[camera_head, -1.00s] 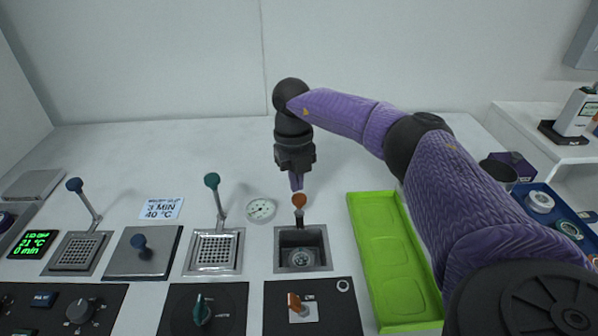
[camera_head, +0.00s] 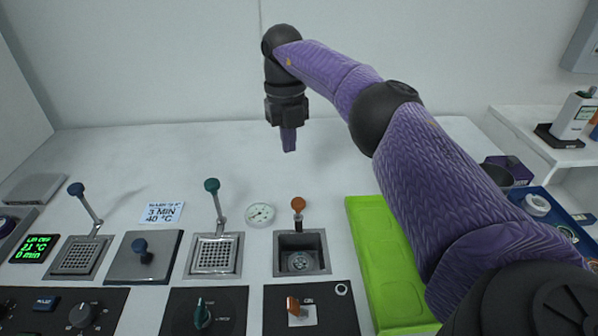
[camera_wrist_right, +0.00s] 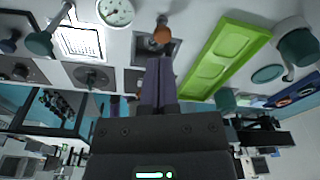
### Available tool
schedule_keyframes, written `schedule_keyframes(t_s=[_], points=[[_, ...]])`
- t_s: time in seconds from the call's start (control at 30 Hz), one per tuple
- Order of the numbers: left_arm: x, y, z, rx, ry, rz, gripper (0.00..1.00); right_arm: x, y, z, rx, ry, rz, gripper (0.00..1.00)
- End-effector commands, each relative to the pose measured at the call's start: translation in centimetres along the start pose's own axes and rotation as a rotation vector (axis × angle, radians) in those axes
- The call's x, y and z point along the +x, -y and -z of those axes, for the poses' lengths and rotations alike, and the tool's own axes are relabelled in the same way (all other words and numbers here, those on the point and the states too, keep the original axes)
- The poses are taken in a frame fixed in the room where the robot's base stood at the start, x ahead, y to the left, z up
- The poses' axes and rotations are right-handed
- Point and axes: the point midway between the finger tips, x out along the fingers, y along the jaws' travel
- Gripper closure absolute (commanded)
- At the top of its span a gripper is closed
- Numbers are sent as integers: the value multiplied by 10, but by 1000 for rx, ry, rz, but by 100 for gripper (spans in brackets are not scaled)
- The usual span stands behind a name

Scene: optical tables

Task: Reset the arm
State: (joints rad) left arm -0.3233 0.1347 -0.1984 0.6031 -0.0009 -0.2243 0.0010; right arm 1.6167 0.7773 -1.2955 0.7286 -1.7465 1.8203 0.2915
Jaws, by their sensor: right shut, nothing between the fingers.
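My right arm, in a purple sleeve, reaches in from the right of the head view. Its gripper (camera_head: 289,140) points down, shut and empty, above the bare table behind the orange-knobbed lever (camera_head: 298,204). The gripper is apart from the lever and higher than it. In the right wrist view the shut fingers (camera_wrist_right: 160,68) show close together, with the orange knob (camera_wrist_right: 162,34) beyond their tips. My left gripper is not in view.
A square sink (camera_head: 302,262) lies in front of the lever. A green tray (camera_head: 362,212) lies right of it, under my forearm. A round gauge (camera_head: 260,215), a green-knobbed lever (camera_head: 212,186) and a blue-knobbed lever (camera_head: 76,189) stand left. The table's back is clear.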

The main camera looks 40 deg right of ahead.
Motion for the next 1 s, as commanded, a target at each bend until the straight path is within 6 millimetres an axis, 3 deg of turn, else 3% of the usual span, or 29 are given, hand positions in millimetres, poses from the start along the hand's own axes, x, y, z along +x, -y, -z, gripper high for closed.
schedule_keyframes(t_s=[0.13, 0.37, 0.67, 1.0], points=[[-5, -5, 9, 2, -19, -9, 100, -15, 0, 0, 0, 0, 1, 100], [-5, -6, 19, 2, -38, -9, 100, -17, 0, 0, 0, -2, 1, 100], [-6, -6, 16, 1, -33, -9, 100, -18, 0, 0, 0, -1, 1, 100], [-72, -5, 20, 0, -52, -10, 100, -95, 1, 11, -1, 24, -8, 100]])
